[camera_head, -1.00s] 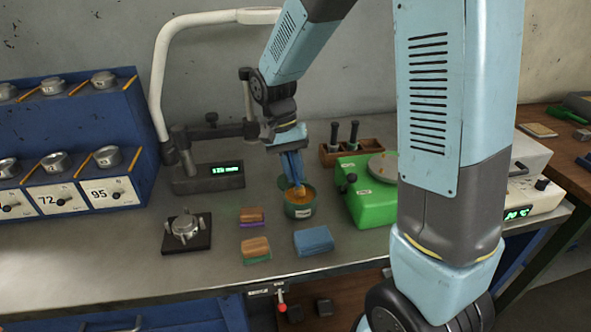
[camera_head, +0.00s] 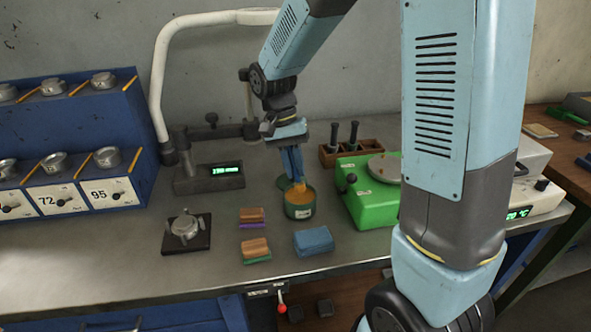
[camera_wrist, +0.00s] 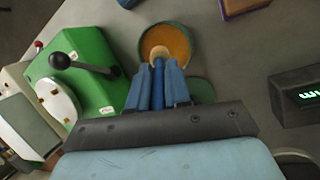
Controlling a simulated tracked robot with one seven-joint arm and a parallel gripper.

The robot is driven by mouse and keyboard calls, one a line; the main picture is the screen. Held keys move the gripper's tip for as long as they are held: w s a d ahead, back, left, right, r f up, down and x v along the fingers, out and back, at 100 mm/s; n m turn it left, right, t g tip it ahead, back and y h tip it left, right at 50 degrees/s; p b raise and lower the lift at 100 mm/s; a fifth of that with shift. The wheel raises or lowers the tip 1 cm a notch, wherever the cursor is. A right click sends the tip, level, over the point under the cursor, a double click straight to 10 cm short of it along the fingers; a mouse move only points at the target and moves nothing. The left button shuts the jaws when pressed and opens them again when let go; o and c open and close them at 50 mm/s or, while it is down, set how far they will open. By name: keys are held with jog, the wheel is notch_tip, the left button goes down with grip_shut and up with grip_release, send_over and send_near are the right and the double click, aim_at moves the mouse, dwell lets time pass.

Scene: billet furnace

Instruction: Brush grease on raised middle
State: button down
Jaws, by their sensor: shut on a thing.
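My gripper (camera_head: 293,172) points down just above the green tin of orange grease (camera_head: 299,212). It is shut on a brush (camera_head: 298,187), whose tan end is over or in the tin's mouth; I cannot tell if it touches the grease. The wrist view shows the blue fingers (camera_wrist: 158,90) around the brush (camera_wrist: 158,68), with the grease tin (camera_wrist: 145,58) just beyond. A metal piece with a raised middle (camera_head: 184,226) sits on a dark square plate (camera_head: 200,243) at the left of the bench.
Two sponge-like blocks (camera_head: 252,217) (camera_head: 256,248) and a folded blue cloth (camera_head: 313,241) lie in front. A green machine (camera_head: 368,205) stands right of the tin. A lamp base with a display (camera_head: 210,178) and a blue rack (camera_head: 70,145) stand left.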

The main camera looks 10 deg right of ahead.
jog(key=shift+r, duration=2.7)
